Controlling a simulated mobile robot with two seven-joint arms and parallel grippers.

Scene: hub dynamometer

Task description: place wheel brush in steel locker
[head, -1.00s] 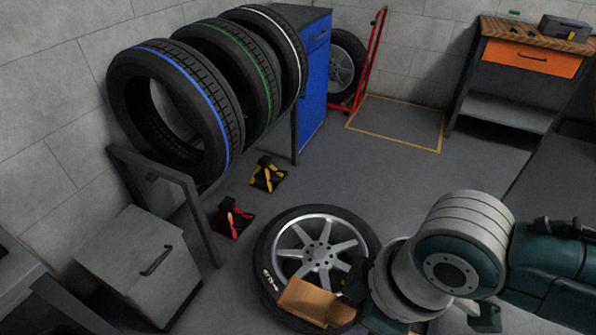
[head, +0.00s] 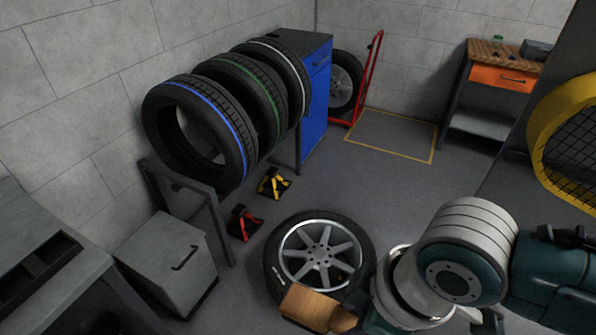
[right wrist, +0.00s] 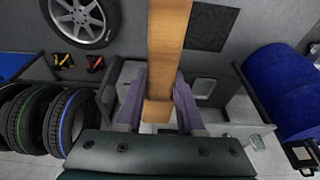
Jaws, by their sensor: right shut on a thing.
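The wheel brush (head: 308,308) shows as a pale wooden block in the head view, in front of the wheel lying on the floor. My right gripper (head: 345,313) is shut on it. In the right wrist view the brush (right wrist: 167,50) runs up between the two purple-grey fingers (right wrist: 158,108). Any bristles are hidden. The steel locker (head: 168,262) appears to be the low grey box with a dark handle at the lower left of the head view. Its handled front looks closed. The brush is well to its right, apart from it. My left gripper is not in view.
A wheel (head: 320,255) lies on the floor. Red (head: 243,223) and yellow (head: 273,183) stands sit near the tire rack (head: 220,225), which holds several tires. A grey bench (head: 45,285) is at left. A yellow-rimmed mesh thing (head: 545,130) is at right.

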